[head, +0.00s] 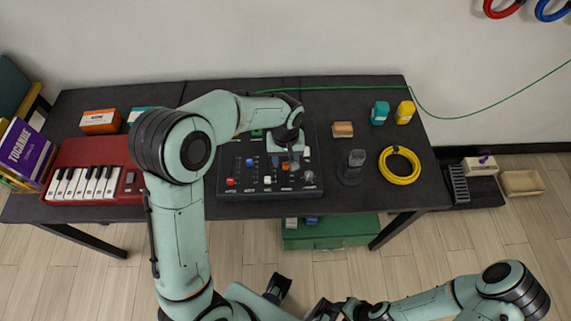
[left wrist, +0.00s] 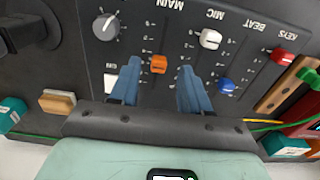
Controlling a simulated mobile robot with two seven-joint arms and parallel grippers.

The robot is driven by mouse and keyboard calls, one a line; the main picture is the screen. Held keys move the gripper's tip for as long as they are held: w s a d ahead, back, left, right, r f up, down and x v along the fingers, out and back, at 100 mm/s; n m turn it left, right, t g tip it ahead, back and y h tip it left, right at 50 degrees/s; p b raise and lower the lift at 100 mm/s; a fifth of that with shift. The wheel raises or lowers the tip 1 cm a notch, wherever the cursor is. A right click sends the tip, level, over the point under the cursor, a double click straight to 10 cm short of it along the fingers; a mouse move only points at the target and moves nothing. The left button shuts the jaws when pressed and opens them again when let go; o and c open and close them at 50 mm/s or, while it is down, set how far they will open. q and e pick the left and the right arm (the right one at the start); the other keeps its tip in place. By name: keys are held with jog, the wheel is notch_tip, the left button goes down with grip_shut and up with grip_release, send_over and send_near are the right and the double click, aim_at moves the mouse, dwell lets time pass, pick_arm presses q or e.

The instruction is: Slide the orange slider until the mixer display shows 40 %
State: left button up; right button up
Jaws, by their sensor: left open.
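The dark mixer panel (head: 228,191) lies on the black table, below my left gripper (head: 287,162). Its orange slider cap (head: 285,166) shows close to the gripper. In the left wrist view the orange slider (left wrist: 158,64) sits in the track by the upside-down label MAIN. The two blue fingers of my left gripper (left wrist: 160,90) are apart, one on each side of the slider's line; I cannot tell whether they touch it. No display reading is legible. My right gripper (head: 325,309) is low at the bottom edge, its jaws unclear.
White (left wrist: 210,39), blue (left wrist: 226,86) and red (left wrist: 283,57) sliders and a grey knob (left wrist: 106,27) are close by on the panel. A red keyboard (head: 95,172) stands left. A microphone (head: 354,165) and yellow cable coil (head: 399,165) are right.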

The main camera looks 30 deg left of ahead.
aim_at(286, 165)
pick_arm(q)
jog(key=shift+f, duration=1.6)
jog(key=shift+w, duration=0.1)
grip_shut()
jog(key=shift+w, duration=0.1)
grip_release()
notch_tip(286, 165, up, 14)
jog(key=shift+f+p, duration=0.25)
jog(key=shift+p, duration=0.2)
